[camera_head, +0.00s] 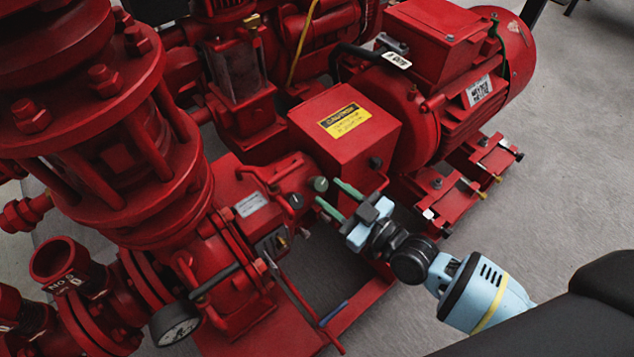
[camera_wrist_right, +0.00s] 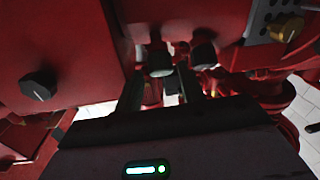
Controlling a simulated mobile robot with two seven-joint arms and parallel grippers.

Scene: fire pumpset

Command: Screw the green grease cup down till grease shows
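The green grease cup (camera_head: 319,184) is a small dark round cap on the red pump housing, left of the yellow-labelled red box. In the right wrist view the grease cup (camera_wrist_right: 160,64) looks grey-green and sits just ahead, between the lines of my fingers. My right gripper (camera_head: 328,192) is open, its two green fingers pointing at the cup from the right. In the right wrist view the gripper (camera_wrist_right: 160,78) shows a gap between its fingers with nothing clamped. I cannot tell whether a finger touches the cup. No grease is visible. My left gripper is not in view.
The red box (camera_head: 372,137) stands close above the fingers. A dark knob (camera_wrist_right: 204,54) is right beside the cup in the wrist view. A black knob (camera_wrist_right: 39,86) is on the left. A pressure gauge (camera_head: 175,324) stands lower left. Grey floor (camera_head: 560,190) is clear at right.

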